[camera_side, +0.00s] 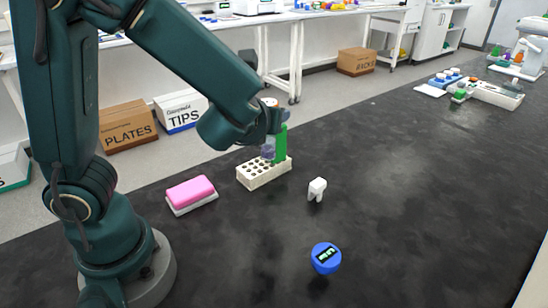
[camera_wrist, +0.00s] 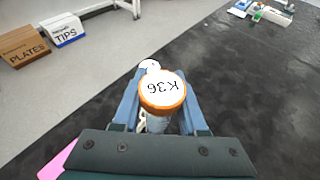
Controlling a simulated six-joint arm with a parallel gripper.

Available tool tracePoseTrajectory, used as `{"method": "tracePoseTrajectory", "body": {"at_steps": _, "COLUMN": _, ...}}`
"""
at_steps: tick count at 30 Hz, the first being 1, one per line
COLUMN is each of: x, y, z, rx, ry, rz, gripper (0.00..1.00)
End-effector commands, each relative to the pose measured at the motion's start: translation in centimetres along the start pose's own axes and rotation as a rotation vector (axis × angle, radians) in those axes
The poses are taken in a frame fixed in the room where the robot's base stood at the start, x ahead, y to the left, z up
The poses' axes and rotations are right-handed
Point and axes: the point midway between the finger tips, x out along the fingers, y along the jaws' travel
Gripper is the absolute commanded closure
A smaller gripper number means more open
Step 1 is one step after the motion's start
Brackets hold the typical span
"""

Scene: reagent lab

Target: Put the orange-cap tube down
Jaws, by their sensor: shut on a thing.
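The orange-cap tube (camera_wrist: 163,92) shows in the wrist view as a white cap top marked K36 with an orange rim. It sits between the two blue fingers of my gripper (camera_wrist: 160,110), which are shut on it. In the side view my gripper (camera_side: 270,148) points down just above the white tube rack (camera_side: 262,176). The tube's body is mostly hidden there by the fingers, so I cannot tell whether its lower end is inside a rack hole. The rack has rows of dark holes, several of them empty.
A green upright piece (camera_side: 281,145) stands beside the fingers. A pink block on a white base (camera_side: 191,194) lies left of the rack. A white tooth-shaped object (camera_side: 317,188) and a blue round device with a display (camera_side: 326,258) stand to the right.

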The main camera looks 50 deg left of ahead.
Motion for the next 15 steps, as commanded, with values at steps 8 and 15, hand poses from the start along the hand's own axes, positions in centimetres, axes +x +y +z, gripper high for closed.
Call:
{"method": "tracePoseTrajectory", "body": {"at_steps": 8, "x": 0.7, "y": -7.7, "z": 0.4, "rx": 0.168, "ry": 0.002, "rz": -0.397, "gripper": 1.00}}
{"method": "tracePoseTrajectory", "body": {"at_steps": 15, "x": 0.8, "y": -9.2, "z": 0.2, "rx": 0.205, "ry": 0.002, "rz": -0.485, "gripper": 1.00}}
